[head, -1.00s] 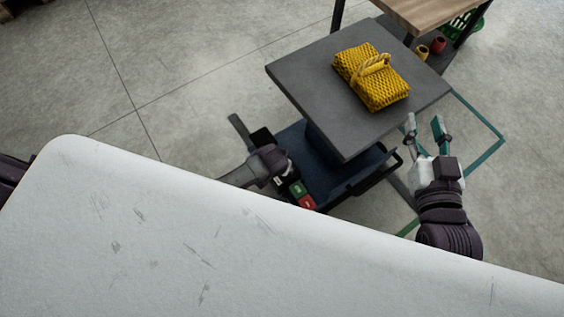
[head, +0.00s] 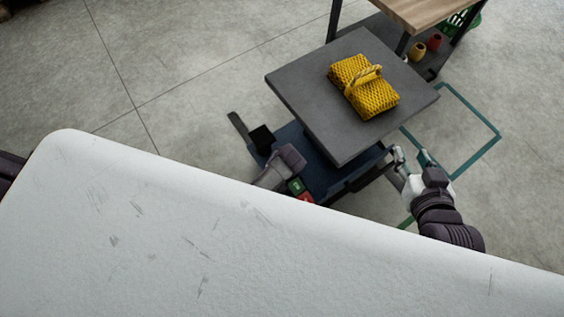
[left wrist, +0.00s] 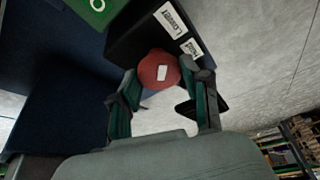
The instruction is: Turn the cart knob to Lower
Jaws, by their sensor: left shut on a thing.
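The red cart knob (left wrist: 158,66) with a small white mark sits on a black box (left wrist: 135,40) in the left wrist view. Labels on the box (left wrist: 176,22) include one that reads Lower; I cannot tell which label the mark points to. My left gripper (left wrist: 160,90) has its fingers on both sides of the knob and is shut on it. My right gripper (head: 411,157) is open and empty beside the cart's handle.
A large white surface (head: 200,230) fills the foreground. A wooden-topped table (head: 425,10) stands behind the cart. Teal floor lines (head: 478,155) mark the right; the floor at left is clear.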

